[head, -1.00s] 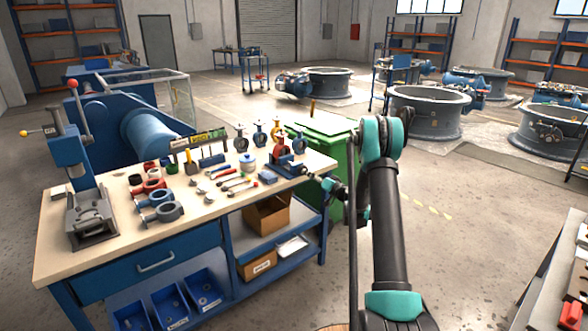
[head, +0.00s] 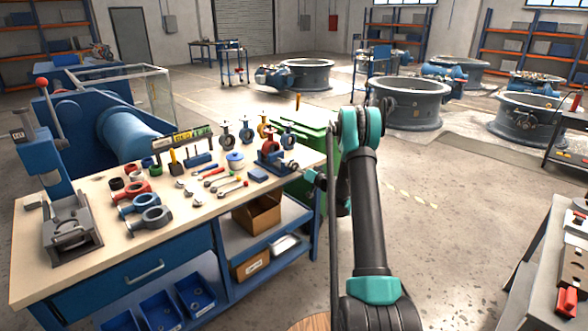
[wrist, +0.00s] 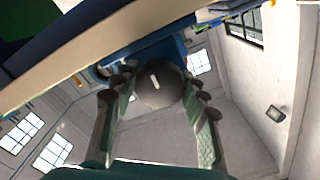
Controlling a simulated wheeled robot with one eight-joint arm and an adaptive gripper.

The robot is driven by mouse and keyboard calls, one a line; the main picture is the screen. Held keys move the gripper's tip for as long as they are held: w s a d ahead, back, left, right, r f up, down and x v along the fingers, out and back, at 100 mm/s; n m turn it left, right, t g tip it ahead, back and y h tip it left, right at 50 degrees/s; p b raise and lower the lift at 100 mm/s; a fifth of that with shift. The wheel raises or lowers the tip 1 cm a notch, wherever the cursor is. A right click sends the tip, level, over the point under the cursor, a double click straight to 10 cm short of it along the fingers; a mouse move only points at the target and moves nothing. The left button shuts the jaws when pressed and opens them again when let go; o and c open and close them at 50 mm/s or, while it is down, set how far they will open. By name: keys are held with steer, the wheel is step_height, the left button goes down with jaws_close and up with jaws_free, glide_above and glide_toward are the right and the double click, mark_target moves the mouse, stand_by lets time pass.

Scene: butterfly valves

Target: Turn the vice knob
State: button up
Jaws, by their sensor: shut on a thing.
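The vice (head: 268,167) is blue and stands near the right edge of the workbench, with a red ring-shaped valve body above it. Its knob (wrist: 158,90) is a dark round disc with a pale slot mark, seen face-on in the wrist view. My gripper (wrist: 160,84) has one green-padded finger on each side of the knob and is shut on it. In the head view my gripper (head: 304,176) is small and partly hidden, just right of the vice beyond the bench edge. The exact finger contacts are hard to make out.
The workbench (head: 112,238) holds valve rings, hand tools and a press (head: 68,228) on the left. A green bin (head: 300,197) stands close behind my arm. Another table (head: 541,250) stands at the right edge. Open floor lies right of my arm.

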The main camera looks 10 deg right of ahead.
steer(key=c, duration=0.3)
steer(key=n, duration=0.6)
steer(key=shift+n, duration=0.3)
steer(key=n, duration=0.3)
steer(key=shift+d+n, duration=0.1)
steer(key=shift+n, duration=2)
steer(key=o, duration=1.2)
